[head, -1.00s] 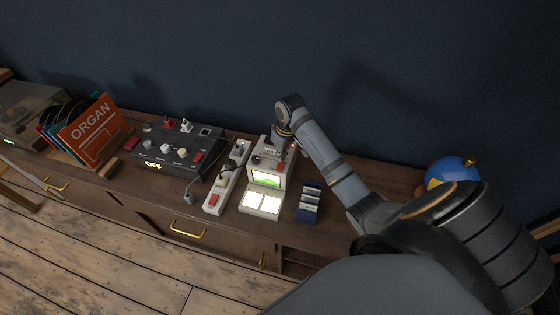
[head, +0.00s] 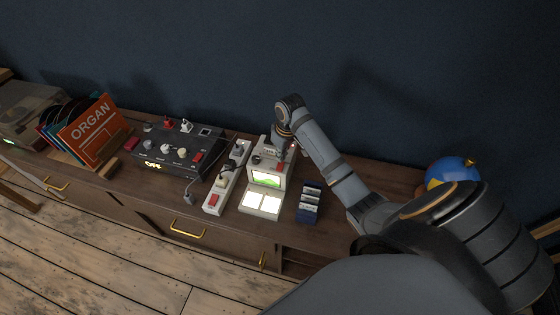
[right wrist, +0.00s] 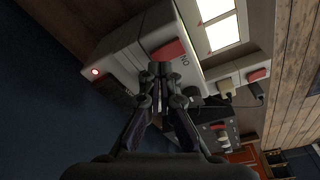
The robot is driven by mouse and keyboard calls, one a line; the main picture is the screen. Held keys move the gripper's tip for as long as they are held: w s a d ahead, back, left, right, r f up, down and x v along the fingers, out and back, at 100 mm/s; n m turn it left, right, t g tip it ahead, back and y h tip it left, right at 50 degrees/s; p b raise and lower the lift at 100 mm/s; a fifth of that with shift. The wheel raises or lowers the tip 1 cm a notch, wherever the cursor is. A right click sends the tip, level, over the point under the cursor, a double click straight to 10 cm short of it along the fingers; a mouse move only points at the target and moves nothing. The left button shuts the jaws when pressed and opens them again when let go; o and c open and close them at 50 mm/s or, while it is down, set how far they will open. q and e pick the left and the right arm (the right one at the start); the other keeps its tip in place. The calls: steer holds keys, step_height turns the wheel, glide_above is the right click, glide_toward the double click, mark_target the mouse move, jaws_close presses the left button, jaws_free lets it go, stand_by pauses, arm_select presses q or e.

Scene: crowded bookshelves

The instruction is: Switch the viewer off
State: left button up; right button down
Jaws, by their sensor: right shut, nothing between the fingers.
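The viewer (head: 265,188) is a small pale box on the cabinet top, with a lit green picture on its screen and two bright white panels at its front. In the right wrist view, the viewer (right wrist: 130,47) fills the upper middle, with a red rocker switch (right wrist: 168,50) marked "NO" upside down and a glowing red lamp (right wrist: 95,72). My right gripper (head: 283,151) is above the back of the viewer. In the right wrist view, the right gripper (right wrist: 160,70) is shut and empty, its tips just by the red switch; whether they touch it I cannot tell. My left gripper is out of view.
A power strip (head: 222,185) with a red switch and plugs lies left of the viewer. Further left are a dark control box (head: 180,150) reading "OFF" and a record rack (head: 92,132). A slide holder (head: 309,203) stands right of the viewer; a blue globe (head: 452,170) is far right.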

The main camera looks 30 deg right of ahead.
mark_target(282, 163)
steer(key=shift+f, duration=0.95)
stand_by(0.4)
step_height(282, 163, up, 7)
steer(key=p, duration=0.8)
steer(key=shift+r+p, duration=0.1)
steer(key=shift+p, duration=0.3)
steer(key=shift+f, duration=0.2)
